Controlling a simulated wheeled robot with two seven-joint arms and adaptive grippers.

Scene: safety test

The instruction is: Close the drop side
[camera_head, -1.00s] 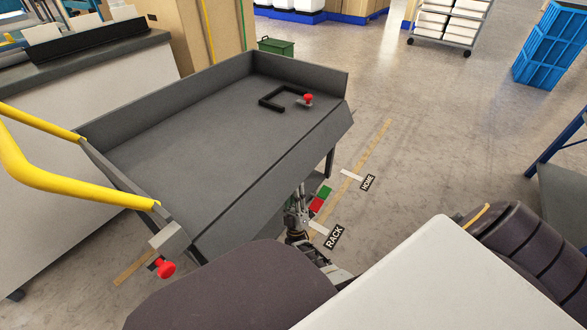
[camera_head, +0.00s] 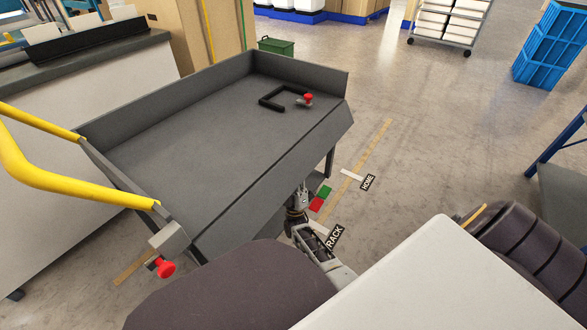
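A dark grey cart (camera_head: 200,135) stands at left centre with raised walls on its far sides. Its drop side (camera_head: 278,176) is the long panel along the near right edge, folded outward and down. A red knob (camera_head: 166,269) sits at the panel's near left end, and another red knob (camera_head: 308,98) is at the far right corner. My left gripper (camera_head: 299,192) is low beside the panel's outer face, partly hidden by its lower edge. Whether it touches the panel, and its finger opening, cannot be made out. My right gripper is not in view.
A yellow handle (camera_head: 75,183) rises at the cart's left end. Floor labels HOME (camera_head: 368,182) and RACK (camera_head: 335,236) lie right of the cart beside red and green patches. Blue crates (camera_head: 553,45) stand far right. The floor between is clear.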

